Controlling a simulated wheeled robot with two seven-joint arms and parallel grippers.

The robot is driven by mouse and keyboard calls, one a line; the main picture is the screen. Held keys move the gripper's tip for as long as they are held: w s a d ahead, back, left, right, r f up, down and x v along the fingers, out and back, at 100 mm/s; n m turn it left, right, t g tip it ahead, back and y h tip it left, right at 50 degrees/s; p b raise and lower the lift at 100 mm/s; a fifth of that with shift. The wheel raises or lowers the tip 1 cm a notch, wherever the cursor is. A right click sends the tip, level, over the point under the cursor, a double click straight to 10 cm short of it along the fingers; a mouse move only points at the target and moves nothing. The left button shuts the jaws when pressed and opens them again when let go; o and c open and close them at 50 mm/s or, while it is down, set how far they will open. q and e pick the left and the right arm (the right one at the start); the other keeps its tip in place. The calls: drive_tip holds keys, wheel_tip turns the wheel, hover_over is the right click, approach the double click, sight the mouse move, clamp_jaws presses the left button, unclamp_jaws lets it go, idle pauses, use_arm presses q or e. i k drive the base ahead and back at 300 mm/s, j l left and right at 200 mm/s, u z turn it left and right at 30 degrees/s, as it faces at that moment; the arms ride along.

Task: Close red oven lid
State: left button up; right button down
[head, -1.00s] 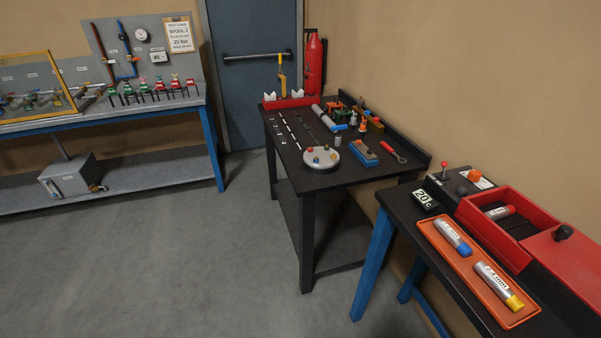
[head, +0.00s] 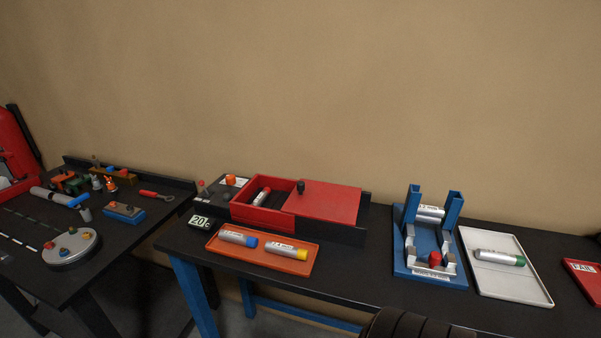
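The red oven (head: 239,212) sits on the dark table against the wall. Its red lid (head: 326,203) is slid to the right, so the left part of the box is open. A black knob (head: 301,187) stands near the lid's left edge. A silver cylinder with a red end (head: 262,196) lies inside the open part. Neither gripper can be made out; a dark ribbed shape, perhaps part of my arm, shows at the bottom edge.
An orange tray (head: 260,261) with two cylinders lies in front of the oven, beside a display reading 20 (head: 200,222). A blue fixture (head: 400,266), a white tray (head: 541,293) and a red FAIL tray (head: 584,274) stand to the right. Another table is at left.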

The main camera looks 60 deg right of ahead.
sight(322, 201)
drive_tip(key=z, duration=1.9)
drive_tip(key=j+z, duration=0.25)
drive_tip(key=z, duration=0.15)
